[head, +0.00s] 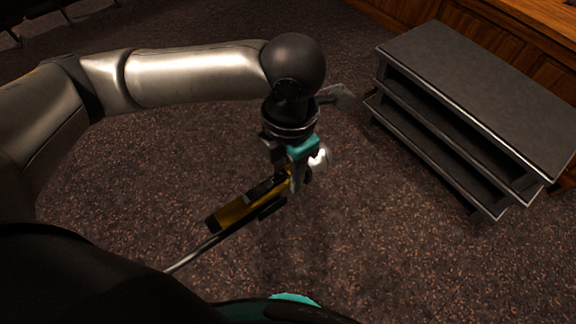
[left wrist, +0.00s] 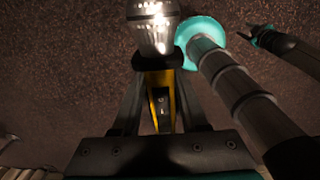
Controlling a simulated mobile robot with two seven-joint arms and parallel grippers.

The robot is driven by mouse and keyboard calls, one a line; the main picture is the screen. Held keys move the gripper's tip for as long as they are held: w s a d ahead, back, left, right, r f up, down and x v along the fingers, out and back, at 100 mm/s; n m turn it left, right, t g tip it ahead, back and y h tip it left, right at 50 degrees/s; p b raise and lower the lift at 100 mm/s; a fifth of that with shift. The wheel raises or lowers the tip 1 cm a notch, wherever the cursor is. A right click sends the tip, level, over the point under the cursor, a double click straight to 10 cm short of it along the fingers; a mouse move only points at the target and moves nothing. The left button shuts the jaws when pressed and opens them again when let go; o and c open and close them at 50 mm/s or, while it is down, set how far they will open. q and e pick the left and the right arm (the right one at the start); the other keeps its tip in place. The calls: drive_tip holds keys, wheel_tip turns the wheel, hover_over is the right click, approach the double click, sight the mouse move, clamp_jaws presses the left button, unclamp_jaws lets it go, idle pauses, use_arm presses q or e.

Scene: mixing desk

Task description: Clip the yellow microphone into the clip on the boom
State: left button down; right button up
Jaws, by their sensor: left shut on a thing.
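The yellow microphone (head: 240,208) has a yellow body with black parts and a bright silver head. My left gripper (head: 297,175) is shut around its body near the head, holding it tilted above the carpet. In the left wrist view the silver head (left wrist: 155,28) points up past the fingertips, with the yellow body (left wrist: 160,82) between the two dark fingers. A dark arm with a forked tip, seemingly my right gripper (left wrist: 257,36), shows small at the upper right; its jaw state is unclear. I cannot make out the boom or its clip.
A dark grey shelf unit (head: 480,80) stands at the upper right, with wooden panelling (head: 520,25) behind it. A thin grey cable or rod (head: 192,257) runs down-left from the microphone's tail. The speckled carpet (head: 370,250) is clear at the lower right.

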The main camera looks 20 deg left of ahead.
use_arm(q)
drive_tip(key=shift+f+b, duration=0.4)
drive_tip(key=shift+f, duration=0.45)
idle(0.5)
idle(0.3)
unclamp_jaws()
idle(0.5)
idle(0.4)
drive_tip(key=shift+r+p, duration=3.55)
drive_tip(key=shift+p, duration=0.5)
drive_tip(key=shift+f, duration=0.1)
